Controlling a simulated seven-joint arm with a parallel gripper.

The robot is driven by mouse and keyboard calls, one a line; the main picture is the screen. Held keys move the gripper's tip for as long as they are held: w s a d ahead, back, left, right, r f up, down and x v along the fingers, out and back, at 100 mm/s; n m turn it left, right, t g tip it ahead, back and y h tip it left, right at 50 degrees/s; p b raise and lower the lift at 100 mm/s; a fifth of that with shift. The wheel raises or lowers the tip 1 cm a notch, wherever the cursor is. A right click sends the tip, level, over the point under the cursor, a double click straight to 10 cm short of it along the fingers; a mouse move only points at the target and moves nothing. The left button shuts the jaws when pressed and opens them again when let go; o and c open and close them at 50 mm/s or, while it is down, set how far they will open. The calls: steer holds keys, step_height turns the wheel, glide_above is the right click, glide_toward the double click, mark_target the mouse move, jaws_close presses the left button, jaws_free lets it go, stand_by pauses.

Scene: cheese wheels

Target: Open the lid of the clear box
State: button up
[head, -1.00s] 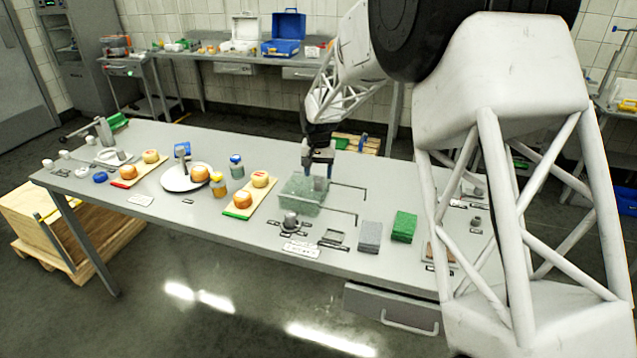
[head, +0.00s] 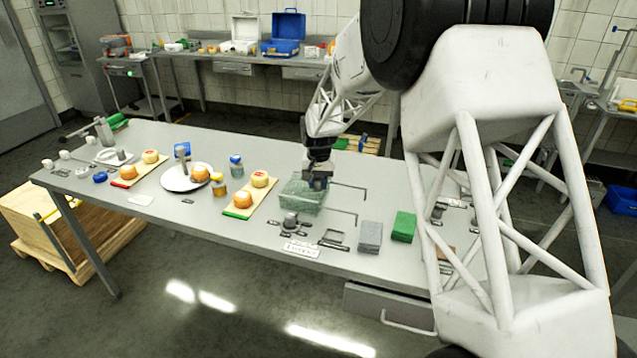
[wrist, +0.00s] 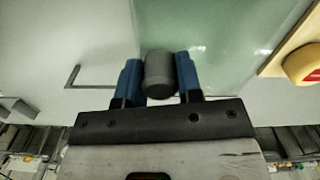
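The clear box (head: 301,197) has a green tint and stands on the grey table, right of the middle. In the wrist view its clear greenish lid (wrist: 222,35) lies below my gripper, with a grey cylindrical knob (wrist: 160,72) on it. My gripper (head: 317,183) is low over the box, pointing down. In the wrist view its two blue fingers (wrist: 160,80) stand on either side of the knob and appear to touch it. The lid looks seated on the box; its edges are partly hidden by my gripper in the head view.
A board with cheese wheels (head: 243,211) stands left of the box. A thin bracket (head: 349,186) lies to its right. Grey pads (head: 370,236) and green pads (head: 404,227) lie further right. A small grey weight (head: 290,221) sits in front of the box.

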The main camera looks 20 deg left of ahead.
jaws_close()
steer(key=d, duration=1.2)
steer(key=o, duration=0.6)
jaws_free()
steer(key=shift+r, duration=0.1)
steer(key=shift+r, duration=3.8)
steer(key=shift+r, duration=0.1)
